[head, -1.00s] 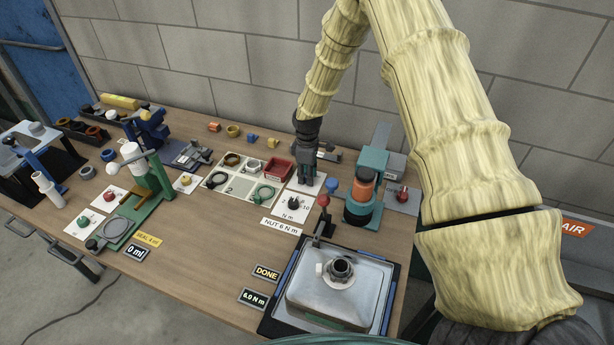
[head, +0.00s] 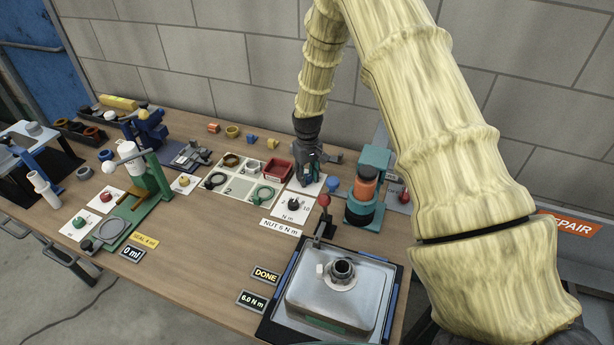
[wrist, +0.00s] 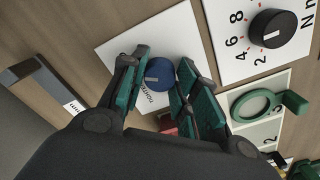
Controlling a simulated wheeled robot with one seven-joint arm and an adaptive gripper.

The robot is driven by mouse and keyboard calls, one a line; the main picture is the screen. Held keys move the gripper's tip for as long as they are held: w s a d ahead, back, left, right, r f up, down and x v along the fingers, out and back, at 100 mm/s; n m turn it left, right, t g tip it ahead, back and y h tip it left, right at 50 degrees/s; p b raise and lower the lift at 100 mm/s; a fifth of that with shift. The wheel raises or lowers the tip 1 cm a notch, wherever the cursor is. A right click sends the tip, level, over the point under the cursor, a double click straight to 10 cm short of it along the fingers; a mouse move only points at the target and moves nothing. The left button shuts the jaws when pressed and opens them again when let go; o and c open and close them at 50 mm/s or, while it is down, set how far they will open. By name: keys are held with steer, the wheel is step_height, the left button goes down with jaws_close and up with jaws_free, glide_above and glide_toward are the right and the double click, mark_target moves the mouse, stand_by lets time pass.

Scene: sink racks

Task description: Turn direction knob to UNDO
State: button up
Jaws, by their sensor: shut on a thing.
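The direction knob (wrist: 159,74) is a round dark-blue knob with a white line on it, in the wrist view. It stands on a white plate (wrist: 118,48) with a printed word partly hidden by a finger; UNDO is not legible. My gripper (wrist: 158,78) has its green-and-black fingers on either side of the knob and is shut on it. The white line lies on the knob's left part. In the head view my gripper (head: 307,182) is down at the white plate (head: 305,194), and it hides the knob.
A black torque dial (wrist: 271,28) with numbers and N m stands close beside the plate. A parts tray with a green ring (wrist: 257,104) is also close. In the head view, a teal stand with an orange cylinder (head: 364,183) is to the right, and a metal housing (head: 330,296) is in front.

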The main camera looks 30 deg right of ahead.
mark_target(308, 177)
steer(key=shift+m, duration=0.6)
steer(key=o, duration=1)
steer(key=shift+r, duration=0.1)
step_height(308, 177, up, 12)
steer(key=shift+f, duration=0.1)
stand_by(0.3)
